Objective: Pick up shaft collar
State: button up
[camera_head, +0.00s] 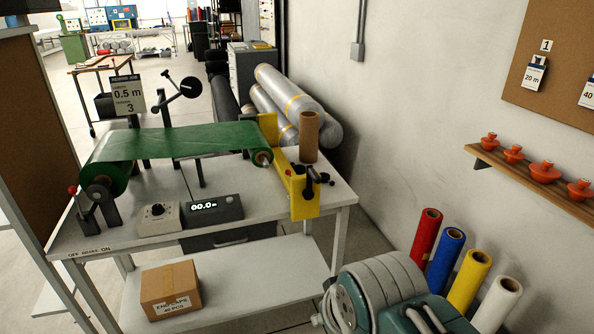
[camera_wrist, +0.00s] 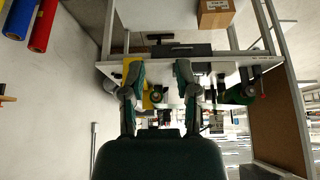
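I cannot tell for certain which thing is the shaft collar. Several orange-red flanged pieces with raised centres (camera_head: 546,172) sit in a row on a wooden wall shelf (camera_head: 530,180) at the right. A small black fitting (camera_head: 312,173) is on the yellow bracket (camera_head: 305,201) at the right end of the worktable. My gripper (camera_wrist: 158,68) is open, with its two fingers apart in the wrist view and nothing seen held between them. The wrist view is upside down, and the table is beyond the fingers.
The worktable (camera_head: 160,222) carries a green roll (camera_head: 190,143), a brown tube (camera_head: 309,137) and a meter display (camera_head: 214,207). A cardboard box (camera_head: 171,290) is on its lower shelf. Coloured rolls (camera_head: 445,261) stand by the wall.

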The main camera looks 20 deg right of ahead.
aim_at(297, 168)
jog(key=i+l, duration=0.3)
jog(key=i, duration=0.2)
jog(key=i+l, duration=0.3)
jog(key=i, duration=0.2)
jog(key=i+l, duration=0.3)
jog(key=i, duration=0.2)
jog(key=i+l, duration=0.3)
jog(key=i, duration=0.25)
